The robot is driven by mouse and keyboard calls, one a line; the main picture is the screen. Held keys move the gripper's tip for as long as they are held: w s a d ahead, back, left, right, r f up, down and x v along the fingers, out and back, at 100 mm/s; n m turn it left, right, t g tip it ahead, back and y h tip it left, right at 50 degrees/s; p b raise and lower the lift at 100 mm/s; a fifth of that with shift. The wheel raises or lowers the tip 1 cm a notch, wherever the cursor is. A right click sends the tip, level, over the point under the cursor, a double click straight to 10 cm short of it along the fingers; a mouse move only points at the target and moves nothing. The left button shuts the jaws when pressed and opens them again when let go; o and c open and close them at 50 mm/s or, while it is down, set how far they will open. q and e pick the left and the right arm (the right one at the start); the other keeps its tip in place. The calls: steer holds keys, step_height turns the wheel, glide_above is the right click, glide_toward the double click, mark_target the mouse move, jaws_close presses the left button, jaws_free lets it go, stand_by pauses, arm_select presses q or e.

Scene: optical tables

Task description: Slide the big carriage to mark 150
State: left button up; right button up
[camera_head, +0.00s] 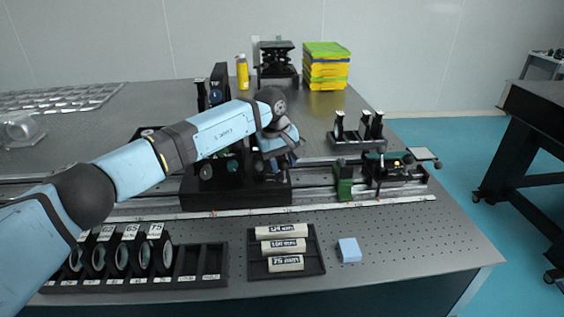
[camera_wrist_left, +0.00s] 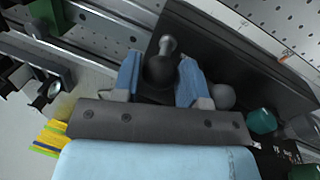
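The big carriage (camera_head: 235,191) is a wide black block on the long rail, left of the rail's middle. Its dark top also shows in the left wrist view (camera_wrist_left: 240,60). My left gripper (camera_head: 284,150) is over the carriage's right part. In the left wrist view its two blue fingers (camera_wrist_left: 158,78) stand either side of a round black knob (camera_wrist_left: 160,71). I cannot tell if they touch it. A pale scale strip (camera_head: 330,206) runs along the rail's front; its numbers are too small to read. My right gripper is not in view.
A green carriage (camera_head: 344,184) and another small carriage (camera_head: 385,172) sit farther right on the rail. In front are a lens rack (camera_head: 180,282), a tray of labelled cylinders (camera_head: 315,262) and a blue block (camera_head: 349,250). A black holder (camera_head: 357,139) stands behind the rail.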

arm_select(q)
steer(key=shift+o, duration=1.4)
step_height(320, 180, up, 20)
steer(key=p, duration=0.2)
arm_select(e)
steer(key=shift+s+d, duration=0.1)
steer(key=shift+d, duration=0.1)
arm_select(q)
steer(key=shift+r, duration=0.1)
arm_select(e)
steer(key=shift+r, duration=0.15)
